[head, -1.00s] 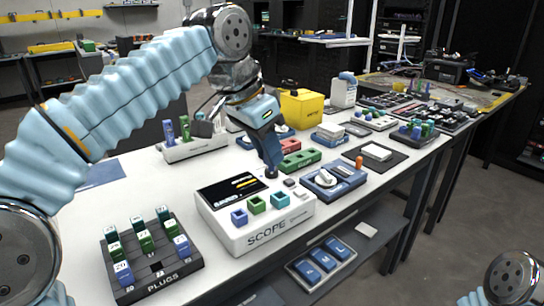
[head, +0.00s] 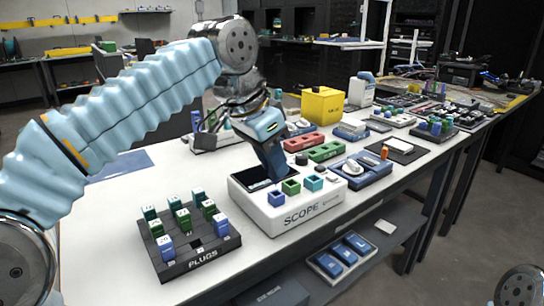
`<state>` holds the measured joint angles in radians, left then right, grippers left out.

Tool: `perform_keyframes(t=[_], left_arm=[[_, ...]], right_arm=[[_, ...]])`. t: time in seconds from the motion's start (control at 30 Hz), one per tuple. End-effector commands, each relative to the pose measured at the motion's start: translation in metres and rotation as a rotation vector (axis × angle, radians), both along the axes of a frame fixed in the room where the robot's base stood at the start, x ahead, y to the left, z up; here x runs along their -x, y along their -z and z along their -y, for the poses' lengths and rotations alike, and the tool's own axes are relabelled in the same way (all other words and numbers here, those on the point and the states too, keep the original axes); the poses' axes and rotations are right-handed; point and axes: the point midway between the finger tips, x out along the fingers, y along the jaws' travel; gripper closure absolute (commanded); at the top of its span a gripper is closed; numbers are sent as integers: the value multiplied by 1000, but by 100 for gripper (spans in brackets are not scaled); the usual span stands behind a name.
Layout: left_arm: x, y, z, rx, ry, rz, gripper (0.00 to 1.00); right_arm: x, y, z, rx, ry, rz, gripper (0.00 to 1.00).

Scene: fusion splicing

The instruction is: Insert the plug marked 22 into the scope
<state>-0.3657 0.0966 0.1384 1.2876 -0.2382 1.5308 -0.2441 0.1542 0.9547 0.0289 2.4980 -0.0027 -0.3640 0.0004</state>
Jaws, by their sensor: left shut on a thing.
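The white scope (head: 295,217) stands mid-table with a dark screen and blue (head: 277,198), green (head: 291,187) and teal (head: 314,183) sockets on top. My left gripper (head: 277,178) points down over the scope, just behind the blue and green sockets, and covers part of the screen. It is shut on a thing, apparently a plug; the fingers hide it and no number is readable. The dark plugs tray (head: 205,258) at the front left holds several white-topped blue and green plugs. An empty place shows in its front row. My right gripper is not in view.
A blue device (head: 362,175) stands right of the scope, with red (head: 304,142) and green (head: 326,151) blocks behind it. A yellow box (head: 322,105) stands further back. The white table is clear between the tray and the scope.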

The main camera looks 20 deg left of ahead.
Motion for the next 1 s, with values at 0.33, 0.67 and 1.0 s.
perform_keyframes(t=[0.33, 0.67, 1.0], left_arm=[[0, 0, 0, 0, 0, 0, 99], [0, 10, 0, 0, 0, 0, 99], [0, 10, 0, 1, 0, 1, 99]], right_arm=[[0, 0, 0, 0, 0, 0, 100], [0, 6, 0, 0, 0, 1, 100], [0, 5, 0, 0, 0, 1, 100]])
